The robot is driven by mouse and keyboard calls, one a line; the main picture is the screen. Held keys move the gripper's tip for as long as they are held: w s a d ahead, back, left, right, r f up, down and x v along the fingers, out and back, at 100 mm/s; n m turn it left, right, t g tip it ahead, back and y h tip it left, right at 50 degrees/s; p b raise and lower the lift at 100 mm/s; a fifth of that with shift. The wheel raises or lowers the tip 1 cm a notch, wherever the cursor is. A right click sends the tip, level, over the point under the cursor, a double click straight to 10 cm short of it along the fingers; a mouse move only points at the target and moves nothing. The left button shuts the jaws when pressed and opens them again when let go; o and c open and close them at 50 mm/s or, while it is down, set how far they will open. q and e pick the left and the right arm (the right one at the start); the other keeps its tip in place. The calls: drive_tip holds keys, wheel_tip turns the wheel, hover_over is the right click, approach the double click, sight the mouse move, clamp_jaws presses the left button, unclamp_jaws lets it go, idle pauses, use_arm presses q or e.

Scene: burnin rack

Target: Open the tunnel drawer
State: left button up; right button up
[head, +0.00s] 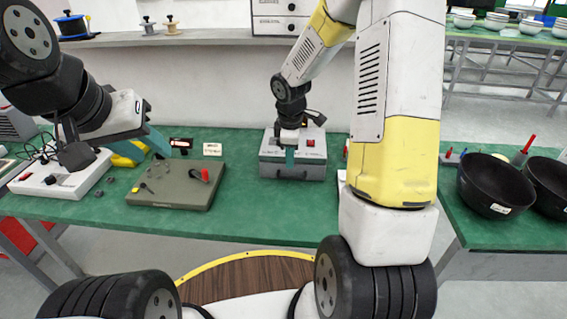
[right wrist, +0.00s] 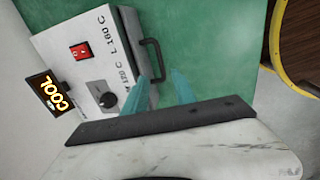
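The tunnel unit (head: 310,168) is a grey box with a light top on the green bench in the head view. In the right wrist view, its top panel (right wrist: 80,30) carries a red switch, a black knob, "160 C" and "120 C" marks and a lit COOL display. A black bar handle (right wrist: 153,58) sticks out from its front. My right gripper (right wrist: 161,77) is open, its teal fingertips apart beside the handle's near end. I cannot tell whether they touch it. In the head view my right gripper (head: 290,158) is at the unit's front. My left gripper (head: 160,147) hangs over the bench's left; its opening is unclear.
A grey-brown board (head: 170,190) with a red-handled lever lies left of the unit. A white power strip (head: 60,183) is further left. Black bowls (head: 490,185) stand on the right bench. Green bench top (head: 240,205) is clear between the board and the unit.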

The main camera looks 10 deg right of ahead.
sight(290, 178)
drive_tip(key=f, duration=0.2)
drive_tip(key=w+f, duration=0.1)
drive_tip(key=f, duration=0.5)
drive_tip(key=shift+w+d, duration=0.15)
drive_tip(key=shift+w, duration=0.05)
clamp_jaws()
idle(1.2)
